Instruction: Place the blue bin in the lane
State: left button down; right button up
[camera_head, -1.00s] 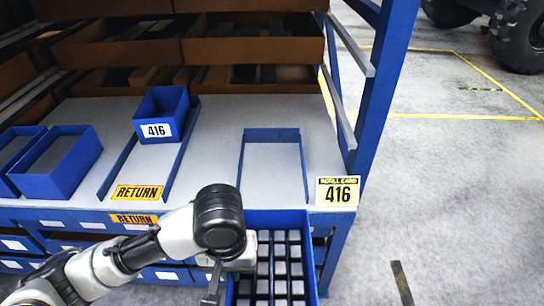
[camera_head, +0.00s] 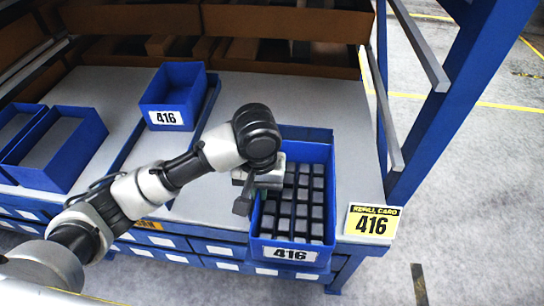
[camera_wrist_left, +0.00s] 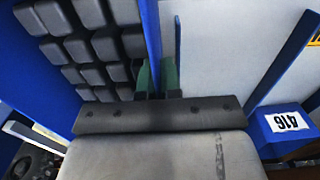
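The blue bin (camera_head: 310,153), labelled 416 and filled with dark castings, is at the right front of the shelf. Its labelled front reaches out past the shelf's front edge. My left gripper (camera_head: 247,196) is at the bin's left wall. In the left wrist view its green fingertips (camera_wrist_left: 157,78) stand on either side of the bin's blue wall (camera_wrist_left: 152,30), shut on it. The lane's blue frame (camera_head: 312,132) shows behind the bin; the bin hides most of the lane. Whether the bin's underside touches the shelf I cannot tell. My right gripper is out of view.
A second blue bin (camera_head: 172,85), also labelled 416, sits in the return lane to the left. Two more blue bins stand at far left. A yellow refill card (camera_head: 371,222) is at the shelf's right front corner, near a blue post (camera_head: 455,100).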

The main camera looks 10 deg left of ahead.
pick_arm(q)
jog(key=w+p, duration=0.2)
jog(key=w, duration=0.8)
jog(key=shift+w+r, duration=0.1)
jog(key=shift+w, duration=0.7)
jog(key=shift+w+f+p, duration=0.15)
jog(key=shift+f+p, duration=0.1)
jog(key=shift+p, duration=0.1)
notch_tip(320, 180, down, 3)
jog(key=shift+r+p, duration=0.1)
jog(key=shift+p, duration=0.4)
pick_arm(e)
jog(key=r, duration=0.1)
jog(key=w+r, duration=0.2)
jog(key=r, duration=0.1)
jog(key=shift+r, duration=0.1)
pick_arm(q)
jog(key=shift+f, duration=0.25)
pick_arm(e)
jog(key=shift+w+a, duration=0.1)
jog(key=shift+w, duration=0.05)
pick_arm(q)
jog(key=c, duration=1.7)
grip_release()
jog(key=shift+f, duration=0.1)
jog(key=o, duration=0.4)
jog(key=shift+a, duration=0.1)
